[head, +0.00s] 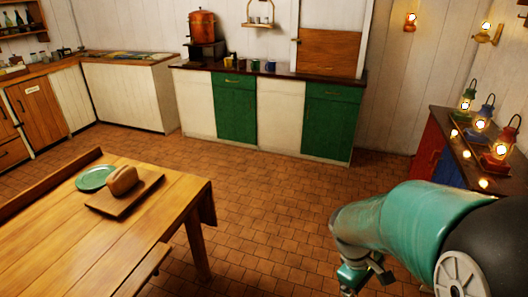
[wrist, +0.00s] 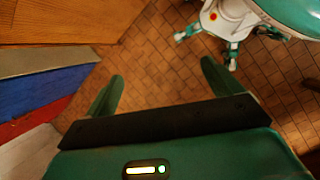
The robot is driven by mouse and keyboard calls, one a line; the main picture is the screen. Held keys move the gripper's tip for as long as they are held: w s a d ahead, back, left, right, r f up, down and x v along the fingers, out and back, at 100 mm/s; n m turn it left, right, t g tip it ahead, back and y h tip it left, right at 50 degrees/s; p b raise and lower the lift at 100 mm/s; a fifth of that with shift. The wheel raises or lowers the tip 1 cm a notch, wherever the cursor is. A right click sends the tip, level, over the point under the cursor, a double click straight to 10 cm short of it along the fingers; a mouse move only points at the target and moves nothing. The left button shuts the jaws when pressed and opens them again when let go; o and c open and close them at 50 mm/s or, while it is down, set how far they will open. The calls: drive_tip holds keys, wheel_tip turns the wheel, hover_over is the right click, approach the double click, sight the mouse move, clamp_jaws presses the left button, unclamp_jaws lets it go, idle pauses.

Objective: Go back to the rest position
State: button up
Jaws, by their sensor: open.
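My gripper (wrist: 162,69) shows in the wrist view with its two green fingers spread wide apart. Nothing is between them, only the brown tiled floor (wrist: 150,75) below. In the head view my teal arm reaches in from the lower right, in front of the lantern cabinet, and I cannot make out the fingers there.
A wooden table (head: 75,240) with a green plate (head: 96,178) and a loaf (head: 122,180) on a board stands at left. A cabinet (head: 428,148) with lit lanterns (head: 482,118) is at right. Green-and-white cupboards (head: 235,108) line the back. Tiled floor between is clear.

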drive_tip(key=s+a+r+m+t+y, duration=0.2)
drive_tip(key=a+r+m+t, duration=0.1)
drive_tip(key=r, duration=0.5)
drive_tip(key=s+a+r+m+t+y, duration=0.2)
drive_tip(key=s+a+r+m+t, duration=0.1)
drive_tip(key=a+r, duration=0.5)
drive_tip(key=shift+s+a+r+m+t, duration=0.15)
drive_tip(key=shift+r+m+t, duration=0.45)
drive_tip(key=shift+t, duration=0.3)
